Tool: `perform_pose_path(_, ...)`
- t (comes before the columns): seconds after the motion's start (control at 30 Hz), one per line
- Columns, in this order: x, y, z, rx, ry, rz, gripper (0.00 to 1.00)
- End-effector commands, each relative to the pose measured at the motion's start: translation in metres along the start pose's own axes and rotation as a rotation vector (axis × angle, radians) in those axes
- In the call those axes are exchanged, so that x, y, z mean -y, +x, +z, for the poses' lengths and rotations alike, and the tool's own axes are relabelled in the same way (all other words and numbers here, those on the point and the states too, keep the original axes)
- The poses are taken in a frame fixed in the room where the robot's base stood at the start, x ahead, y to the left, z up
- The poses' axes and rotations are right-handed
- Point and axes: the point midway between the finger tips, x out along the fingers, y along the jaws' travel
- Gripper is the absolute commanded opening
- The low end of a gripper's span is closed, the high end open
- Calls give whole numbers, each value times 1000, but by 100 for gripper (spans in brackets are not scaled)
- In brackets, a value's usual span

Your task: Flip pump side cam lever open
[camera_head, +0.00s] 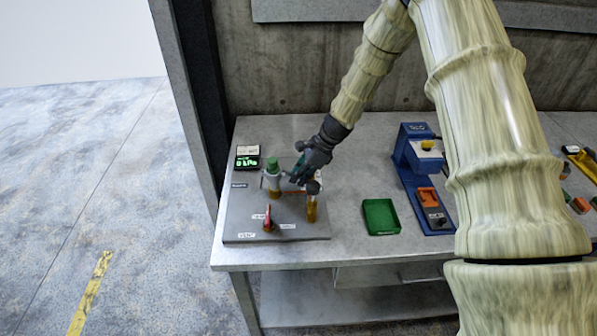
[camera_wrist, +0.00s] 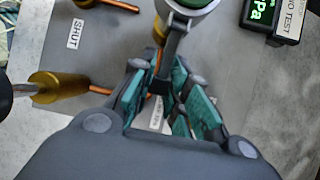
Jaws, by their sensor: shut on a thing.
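A pump fitting (camera_head: 273,178) with a green top stands upright on the grey board at the left of the table. In the wrist view its pale collar (camera_wrist: 205,10) shows at the top edge, cut off by the frame. A thin grey lever (camera_wrist: 168,52) runs from this collar down between my fingertips. My gripper (camera_head: 300,176) is beside the fitting, on its right. In the wrist view my gripper (camera_wrist: 163,80) has its teal-padded fingers closed on the lever's end. The lever's tip is partly hidden by the fingers.
The grey board (camera_head: 245,215) carries a red-handled valve (camera_head: 267,219), a brass post (camera_head: 311,210), copper pipe and a lit green display (camera_head: 247,162). A green tray (camera_head: 381,217) and a blue press (camera_head: 410,160) stand to the right. Bare table lies between board and tray.

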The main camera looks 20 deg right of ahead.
Motion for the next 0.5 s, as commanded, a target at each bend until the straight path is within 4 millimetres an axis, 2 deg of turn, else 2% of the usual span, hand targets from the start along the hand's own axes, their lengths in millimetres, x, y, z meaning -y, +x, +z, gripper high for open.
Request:
perform_pose_path(0.03, 1, -5, 4, -28, -4, -1, 0)
perform_pose_path(0.5, 1, -14, 7, -245, -3, -1, 0)
